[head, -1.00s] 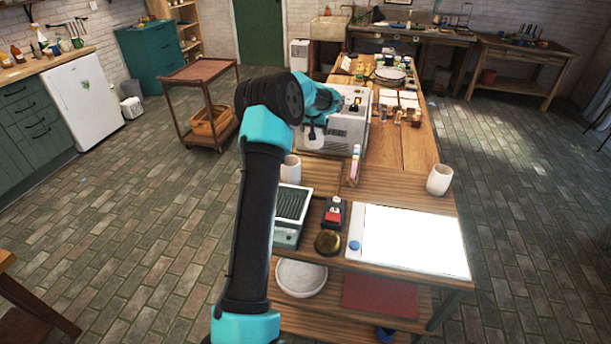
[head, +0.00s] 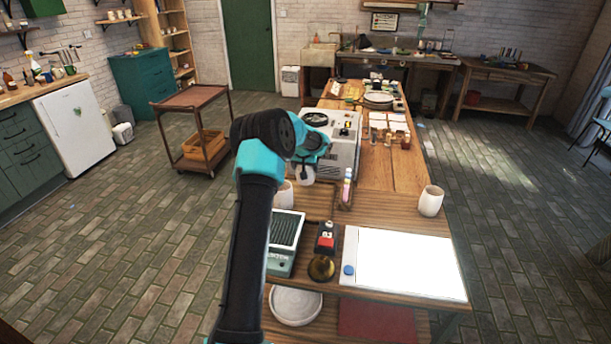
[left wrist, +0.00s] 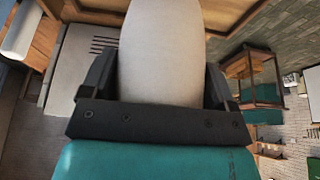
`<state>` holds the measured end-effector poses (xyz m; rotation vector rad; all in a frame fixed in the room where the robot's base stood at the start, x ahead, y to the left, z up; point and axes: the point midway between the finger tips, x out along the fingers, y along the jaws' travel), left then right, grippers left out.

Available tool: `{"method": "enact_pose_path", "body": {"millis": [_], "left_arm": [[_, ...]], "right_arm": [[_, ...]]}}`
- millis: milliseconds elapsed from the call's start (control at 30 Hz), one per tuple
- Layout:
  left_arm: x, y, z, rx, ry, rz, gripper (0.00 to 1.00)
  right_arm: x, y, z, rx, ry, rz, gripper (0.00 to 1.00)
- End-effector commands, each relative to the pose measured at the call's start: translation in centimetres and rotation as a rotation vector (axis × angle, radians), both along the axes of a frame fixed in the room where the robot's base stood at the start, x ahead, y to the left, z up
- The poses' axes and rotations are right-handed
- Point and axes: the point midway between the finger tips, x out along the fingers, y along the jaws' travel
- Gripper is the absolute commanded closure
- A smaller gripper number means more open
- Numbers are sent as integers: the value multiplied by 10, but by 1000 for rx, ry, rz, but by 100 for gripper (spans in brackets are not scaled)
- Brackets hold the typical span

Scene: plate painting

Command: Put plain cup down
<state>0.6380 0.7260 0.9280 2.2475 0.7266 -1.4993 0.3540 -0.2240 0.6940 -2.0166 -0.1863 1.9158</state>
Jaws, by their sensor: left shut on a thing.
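My left gripper (head: 306,161) is in front of the grey machine, above the left side of the worktable. In the left wrist view, the left gripper (left wrist: 160,100) is shut on a plain off-white cup (left wrist: 162,50), with a finger on each side of it. A second white cup (head: 285,194) stands partly behind my arm. A third white cup (head: 430,201) stands at the table's right edge. My right gripper is not in view.
The grey machine (head: 345,160) stands close behind the gripper. Bare wood lies between the holder and the right cup.

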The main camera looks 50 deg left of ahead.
Motion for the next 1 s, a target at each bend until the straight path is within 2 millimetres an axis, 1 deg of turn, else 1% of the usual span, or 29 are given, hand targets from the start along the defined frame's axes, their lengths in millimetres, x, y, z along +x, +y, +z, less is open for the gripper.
{"method": "enact_pose_path", "body": {"millis": [100, 233, 333, 700, 733, 900, 933, 1000], "left_arm": [[-1, 0, -19, -1, 3, -1, 51], [-1, 0, -36, -1, 2, 0, 51], [-1, 0, -41, 0, 0, 0, 51], [0, 0, -44, 0, 2, -1, 51], [-1, 0, -44, 0, 2, -1, 18], [-1, 0, -44, -1, 2, -1, 2], [-1, 0, -44, -1, 2, -1, 0], [-1, 0, -44, -1, 1, 0, 0]], "right_arm": [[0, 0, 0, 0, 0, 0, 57], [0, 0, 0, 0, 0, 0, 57], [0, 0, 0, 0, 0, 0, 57], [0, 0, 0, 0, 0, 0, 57], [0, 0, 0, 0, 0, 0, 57], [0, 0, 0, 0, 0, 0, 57], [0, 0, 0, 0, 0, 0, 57], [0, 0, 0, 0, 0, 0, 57]]}}
